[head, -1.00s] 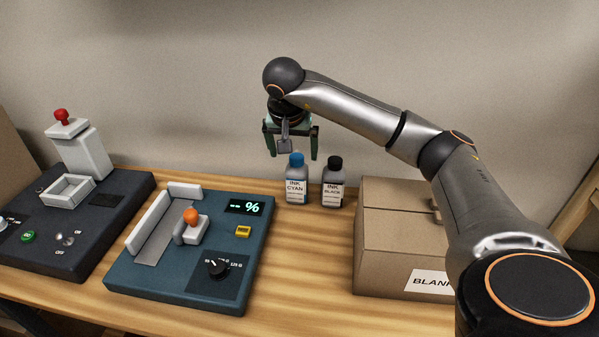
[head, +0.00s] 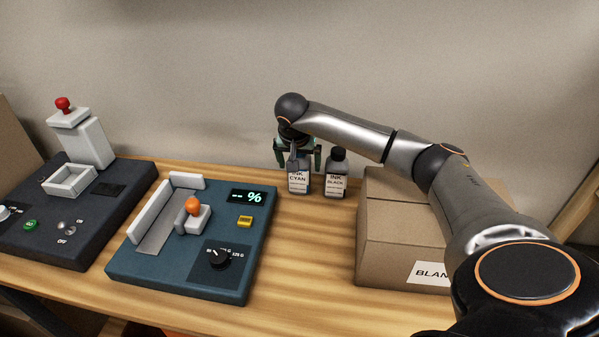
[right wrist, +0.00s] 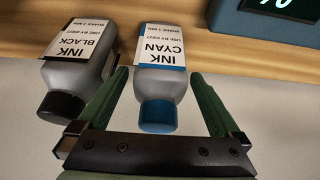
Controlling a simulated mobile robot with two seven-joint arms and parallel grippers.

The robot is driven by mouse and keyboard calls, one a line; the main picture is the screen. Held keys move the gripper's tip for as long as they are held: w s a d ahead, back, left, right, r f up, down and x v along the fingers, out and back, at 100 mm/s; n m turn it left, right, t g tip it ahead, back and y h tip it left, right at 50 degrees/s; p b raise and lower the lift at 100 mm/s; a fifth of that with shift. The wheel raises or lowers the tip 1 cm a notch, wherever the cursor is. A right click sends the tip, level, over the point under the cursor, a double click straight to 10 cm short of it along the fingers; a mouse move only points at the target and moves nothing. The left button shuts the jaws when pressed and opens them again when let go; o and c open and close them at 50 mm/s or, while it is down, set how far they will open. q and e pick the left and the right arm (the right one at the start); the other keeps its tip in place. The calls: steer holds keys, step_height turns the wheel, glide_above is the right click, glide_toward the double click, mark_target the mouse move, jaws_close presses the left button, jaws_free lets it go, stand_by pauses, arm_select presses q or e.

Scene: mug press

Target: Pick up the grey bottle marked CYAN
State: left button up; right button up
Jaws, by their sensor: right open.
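The grey bottle marked CYAN (head: 298,181) stands upright on the wooden table near the wall. In the right wrist view the CYAN bottle (right wrist: 162,75) shows its blue cap, between the two green fingers. My right gripper (head: 298,164) is open and comes down from above, with its fingers on either side of the bottle's top; it also shows in the right wrist view (right wrist: 160,95). I cannot tell whether a finger touches the bottle. The blue cap is mostly hidden by the gripper in the head view. My left gripper is not in view.
A grey bottle marked BLACK (head: 335,176) stands just right of the CYAN one, close to the right finger. A cardboard box (head: 385,245) stands further right. A blue press unit (head: 180,285) and a dark machine (head: 60,245) are on the left. Table in front of the bottles is clear.

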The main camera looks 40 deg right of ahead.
steer(key=shift+w+d+f, duration=0.1)
steer(key=shift+d+f, duration=0.05)
steer(key=shift+f, duration=0.3)
steer(key=shift+r, duration=0.15)
jaws_close()
stand_by(0.4)
